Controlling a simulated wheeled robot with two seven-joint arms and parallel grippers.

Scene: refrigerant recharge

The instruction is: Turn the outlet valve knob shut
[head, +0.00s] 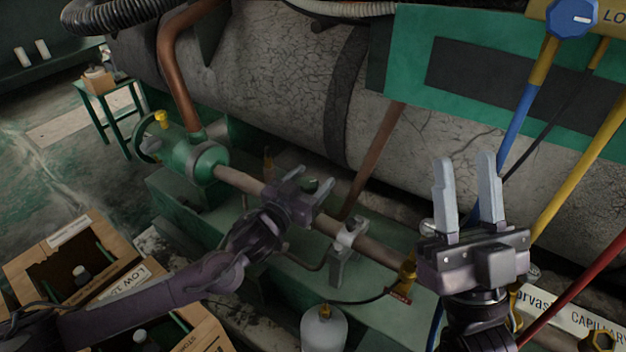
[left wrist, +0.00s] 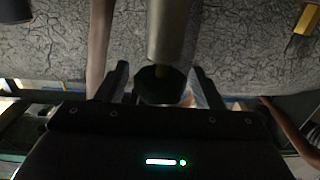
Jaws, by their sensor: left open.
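A dark round knob (head: 311,186), which I take to be the outlet valve knob, sits above the horizontal pipe (head: 240,183) in the head view, partly hidden by my left gripper. My left gripper (head: 312,179) is open, with its fingers on either side of the knob. In the left wrist view the dark knob (left wrist: 160,86) lies between the two open fingers (left wrist: 160,80); I cannot tell whether they touch it. My right gripper (head: 465,165) is open and empty, raised at the right.
A green valve body (head: 205,162) joins the pipe at the left. A large cracked grey tank (head: 280,85) runs behind. A clamp bracket (head: 347,245) stands right of my left gripper. Cardboard boxes (head: 70,240) are at lower left. Blue, yellow and red hoses (head: 515,130) hang at the right.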

